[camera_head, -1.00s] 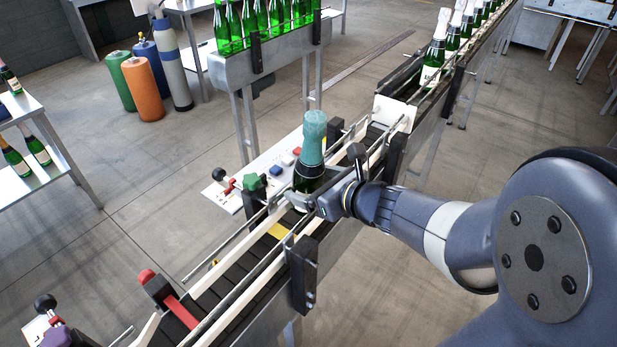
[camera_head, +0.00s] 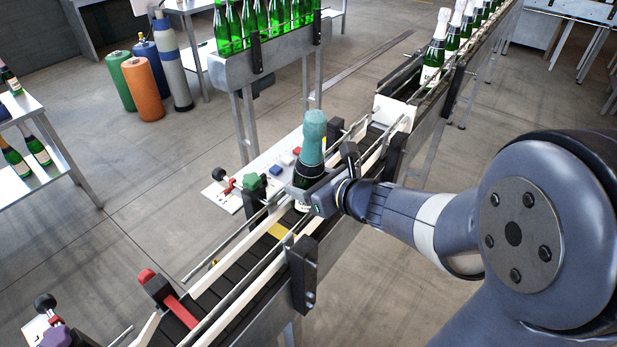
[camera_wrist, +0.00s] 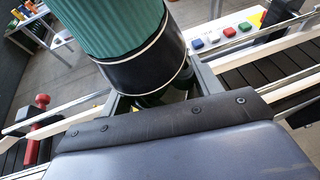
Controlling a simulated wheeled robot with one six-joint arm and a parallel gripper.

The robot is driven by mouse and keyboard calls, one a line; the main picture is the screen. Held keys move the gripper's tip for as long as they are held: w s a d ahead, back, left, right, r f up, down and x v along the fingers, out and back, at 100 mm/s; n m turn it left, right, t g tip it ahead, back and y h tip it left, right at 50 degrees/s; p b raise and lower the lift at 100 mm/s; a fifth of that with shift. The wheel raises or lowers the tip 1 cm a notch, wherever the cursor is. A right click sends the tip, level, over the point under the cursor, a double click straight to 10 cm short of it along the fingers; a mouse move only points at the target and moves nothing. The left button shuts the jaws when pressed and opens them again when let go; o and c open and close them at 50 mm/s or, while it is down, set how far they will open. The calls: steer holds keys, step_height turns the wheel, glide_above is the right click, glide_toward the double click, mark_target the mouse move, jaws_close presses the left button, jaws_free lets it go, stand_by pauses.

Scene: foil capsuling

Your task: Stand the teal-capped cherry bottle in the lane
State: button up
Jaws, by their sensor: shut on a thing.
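The teal-capped bottle (camera_head: 312,138) stands upright in the lane (camera_head: 235,265) of the conveyor, between its rails. Its dark body and part of a pale label show around my gripper. My gripper (camera_head: 305,188) is shut on the bottle's body from the right. In the wrist view the teal cap (camera_wrist: 112,22) and dark neck (camera_wrist: 140,68) rise close in front of the jaws. The bottle's base is mostly hidden by the gripper and the near rail, so I cannot tell whether it touches the belt.
A red stop bar (camera_head: 182,312) crosses the lane at the lower left. A white plate (camera_head: 394,113) stands across the lane behind, with several white-capped bottles (camera_head: 438,52) beyond it. A panel with coloured buttons (camera_head: 276,169) lies beside the far rail. Black brackets (camera_head: 302,272) flank the near rail.

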mark_target(307, 130)
steer(key=c, duration=0.8)
steer(key=shift+r, duration=0.1)
steer(key=shift+c, duration=0.2)
step_height(307, 130, up, 17)
steer(key=p, duration=0.6)
steer(key=shift+r, duration=0.2)
steer(key=shift+w+a+f+n+g, duration=0.1)
steer(key=shift+w+f+n+g, duration=0.1)
steer(key=shift+f+n+g, duration=0.15)
steer(key=f+n+g, duration=0.1)
steer(key=f+n+g+y, duration=0.1)
steer(key=f, duration=0.1)
steer(key=shift+w+a+g+b, duration=0.15)
steer(key=shift+w+g+b, duration=0.2)
steer(key=shift+b, duration=0.05)
steer(key=shift+s+f+n+g+y, duration=0.1)
steer(key=shift+f+n+g+y, duration=0.2)
steer(key=shift+f+n+g, duration=0.45)
